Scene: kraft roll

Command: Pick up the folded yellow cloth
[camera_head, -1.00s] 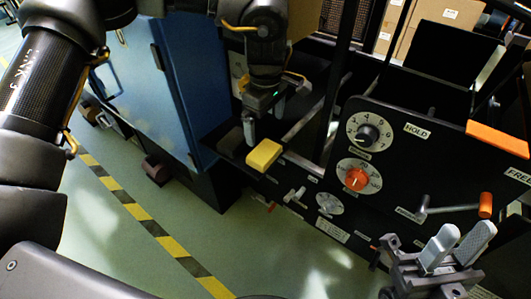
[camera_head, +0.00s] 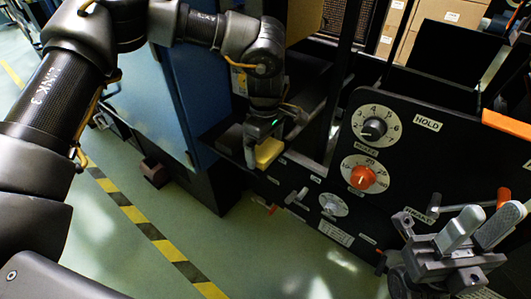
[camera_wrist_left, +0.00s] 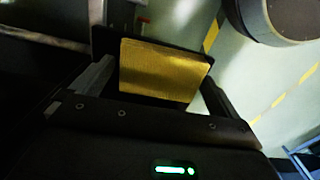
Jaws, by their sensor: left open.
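The folded yellow cloth (camera_head: 268,153) lies on a dark ledge at the left end of the black control panel. My left gripper (camera_head: 259,163) points down over it and partly hides it in the head view. In the left wrist view the cloth (camera_wrist_left: 163,72) is a flat, textured yellow block between the two spread fingers of the left gripper (camera_wrist_left: 150,92). The left gripper is open, and contact with the cloth cannot be made out. My right gripper (camera_head: 482,226) is at the lower right, its two pale fingers apart with nothing between them.
The black panel (camera_head: 400,170) with dials and levers stands right of the cloth. A blue cabinet (camera_head: 165,100) stands to the left. Dark uprights (camera_head: 345,80) rise behind the ledge. Green floor with a yellow-black stripe (camera_head: 150,230) is open at lower left.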

